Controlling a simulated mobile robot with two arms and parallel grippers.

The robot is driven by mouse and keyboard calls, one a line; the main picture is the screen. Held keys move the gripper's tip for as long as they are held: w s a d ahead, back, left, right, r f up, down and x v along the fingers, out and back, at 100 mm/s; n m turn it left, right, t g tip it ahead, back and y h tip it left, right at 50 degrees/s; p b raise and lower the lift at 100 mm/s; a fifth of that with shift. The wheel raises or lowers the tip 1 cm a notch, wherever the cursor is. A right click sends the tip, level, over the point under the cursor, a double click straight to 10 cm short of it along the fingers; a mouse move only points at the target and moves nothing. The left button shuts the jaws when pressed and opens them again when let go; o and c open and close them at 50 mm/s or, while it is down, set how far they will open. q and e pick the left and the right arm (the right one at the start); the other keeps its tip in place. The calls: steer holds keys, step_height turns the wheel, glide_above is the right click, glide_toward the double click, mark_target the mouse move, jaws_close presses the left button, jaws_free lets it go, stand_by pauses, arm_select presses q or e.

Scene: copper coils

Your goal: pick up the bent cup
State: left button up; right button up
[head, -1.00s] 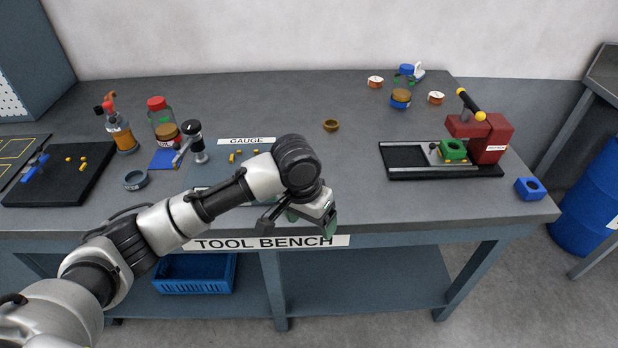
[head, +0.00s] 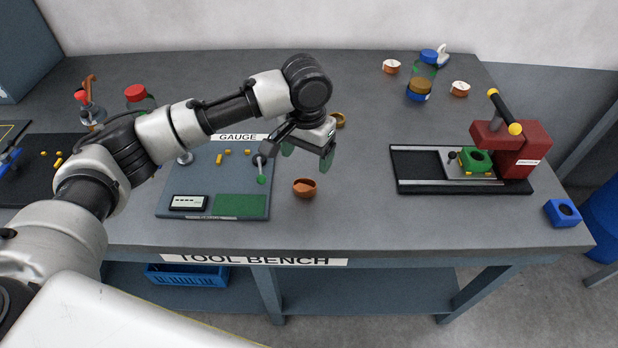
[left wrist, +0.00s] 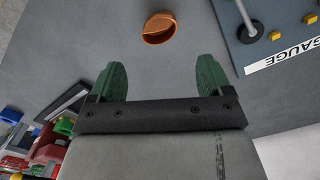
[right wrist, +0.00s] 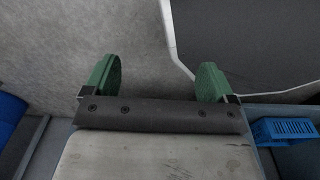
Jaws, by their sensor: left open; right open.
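The copper cup (head: 304,188) stands on the bench just right of the gauge mat. In the left wrist view the cup (left wrist: 159,28) shows a rim that looks out of round, with a fold inside; I take it for the bent cup. My left gripper (head: 307,154) is open and empty, above and behind the cup, fingers pointing down. In the left wrist view the cup lies beyond the fingertips, roughly centred between them, untouched. My right gripper (right wrist: 158,76) is open and empty, with grey floor beyond it; it is out of the head view.
The gauge mat (head: 168,187) with a small post (head: 260,170) is left of the cup. A brass cup (head: 340,120) is partly hidden behind my left gripper. A red press (head: 530,142) on a black tray (head: 400,172) stands right. Bench between is clear.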

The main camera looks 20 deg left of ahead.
mark_target(305, 185)
arm_select(q)
steer(key=f, duration=0.1)
steer(key=s+f, duration=0.1)
steer(key=f, duration=0.1)
steer(key=shift+f, duration=0.15)
steer(key=shift+w+f, duration=0.1)
steer(key=shift+f, duration=0.15)
step_height(305, 185, down, 4)
steer(key=shift+a+f, duration=0.1)
steer(key=shift+f, duration=0.5)
arm_select(e)
steer(key=shift+s+a+r, duration=0.1)
steer(key=shift+s, duration=0.65)
arm_select(q)
steer(key=shift+c, duration=0.4)
steer(key=c, duration=0.9)
arm_select(e)
steer(key=shift+s, duration=0.2)
